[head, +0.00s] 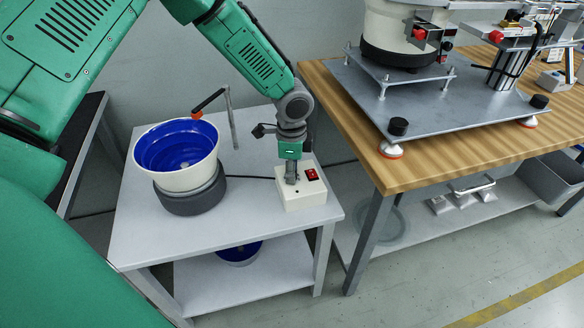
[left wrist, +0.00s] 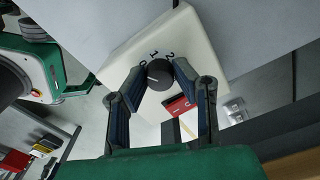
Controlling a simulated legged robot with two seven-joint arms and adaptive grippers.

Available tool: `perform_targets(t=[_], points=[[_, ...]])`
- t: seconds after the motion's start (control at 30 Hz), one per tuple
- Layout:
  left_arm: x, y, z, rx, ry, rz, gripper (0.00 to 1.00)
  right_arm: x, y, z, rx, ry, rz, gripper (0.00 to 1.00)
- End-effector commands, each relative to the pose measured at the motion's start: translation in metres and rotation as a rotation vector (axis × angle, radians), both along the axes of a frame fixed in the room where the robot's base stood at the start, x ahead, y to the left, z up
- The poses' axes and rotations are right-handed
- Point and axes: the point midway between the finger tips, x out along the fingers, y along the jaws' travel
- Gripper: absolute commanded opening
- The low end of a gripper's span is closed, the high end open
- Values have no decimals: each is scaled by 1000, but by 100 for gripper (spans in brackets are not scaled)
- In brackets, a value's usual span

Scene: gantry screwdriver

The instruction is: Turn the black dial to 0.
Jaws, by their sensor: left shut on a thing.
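The black dial (left wrist: 160,74) sits on a white control box, with printed numbers beside it; a 1 and a 2 can be read in the left wrist view. A light pointer line on the dial is too small to read surely. The white box (head: 303,197) stands on the grey table in the head view, where the dial is hidden by my gripper. My left gripper (head: 291,178) points down onto the box. In the left wrist view its two fingers (left wrist: 159,80) are shut on the dial, one on each side. My right gripper is not in view.
A red switch (head: 312,174) is on the box close to my left gripper; it also shows in the left wrist view (left wrist: 178,105). A blue-lined bowl feeder (head: 177,150) stands left on the grey table (head: 240,225). A wooden workbench (head: 400,165) with a metal plate stands right.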

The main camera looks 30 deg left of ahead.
Motion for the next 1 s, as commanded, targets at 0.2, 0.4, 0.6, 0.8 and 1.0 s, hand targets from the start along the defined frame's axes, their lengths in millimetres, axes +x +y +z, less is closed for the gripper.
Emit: perform_targets(t=[0.2, 0.4, 0.6, 0.8, 1.0], points=[[2, 0, 1, 1, -5, 10, 0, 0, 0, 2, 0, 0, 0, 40], [2, 0, 1, -1, -5, 10, 44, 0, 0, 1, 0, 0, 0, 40], [1, 0, 1, 0, -4, 9, 44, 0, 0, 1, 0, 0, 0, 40], [2, 0, 16, -1, -7, 9, 44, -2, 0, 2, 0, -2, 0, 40], [3, 1, 58, -1, -9, 10, 44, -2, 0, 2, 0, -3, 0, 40]])
